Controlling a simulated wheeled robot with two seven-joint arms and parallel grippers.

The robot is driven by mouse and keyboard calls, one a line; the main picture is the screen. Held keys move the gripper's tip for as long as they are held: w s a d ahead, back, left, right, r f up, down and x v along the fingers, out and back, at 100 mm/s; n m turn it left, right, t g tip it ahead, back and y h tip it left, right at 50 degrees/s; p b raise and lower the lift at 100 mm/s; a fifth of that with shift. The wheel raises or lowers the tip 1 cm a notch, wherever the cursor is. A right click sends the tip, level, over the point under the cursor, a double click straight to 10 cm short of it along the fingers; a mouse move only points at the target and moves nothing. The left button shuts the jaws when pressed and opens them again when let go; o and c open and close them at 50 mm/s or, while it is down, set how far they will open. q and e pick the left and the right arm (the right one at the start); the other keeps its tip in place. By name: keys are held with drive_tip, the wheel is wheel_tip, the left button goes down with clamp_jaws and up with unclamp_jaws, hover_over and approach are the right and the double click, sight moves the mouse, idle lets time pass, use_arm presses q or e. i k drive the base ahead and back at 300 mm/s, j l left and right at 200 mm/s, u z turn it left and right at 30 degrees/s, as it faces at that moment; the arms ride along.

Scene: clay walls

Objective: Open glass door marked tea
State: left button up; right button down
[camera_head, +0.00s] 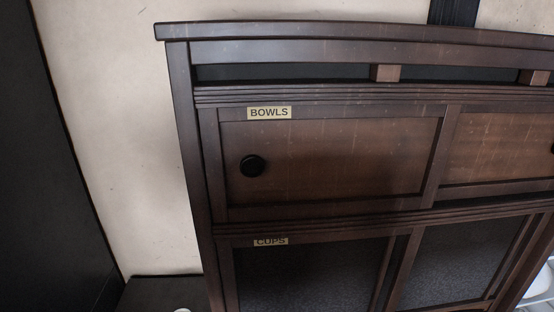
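A dark brown wooden cabinet (330,94) fills the middle and right of the head view. Its upper left wooden door (340,155) carries a label reading BOWLS (269,113) and a round black knob (252,166). Below it is a dark-panelled door (310,275), possibly glass, with a label reading CUPS (270,241). Another dark-panelled door (460,260) stands to its right, with no label visible. No label reading tea is in view. All doors look closed. Neither gripper is in view.
A second wooden door (500,150) is cut off at the right, with part of a black knob (553,148) at the edge. A clay wall (110,130) lies behind, with a dark upright panel (35,180) at far left. A low dark surface (160,294) is at lower left.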

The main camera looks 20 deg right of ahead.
sight(456, 267)
drive_tip(key=z, duration=2.05)
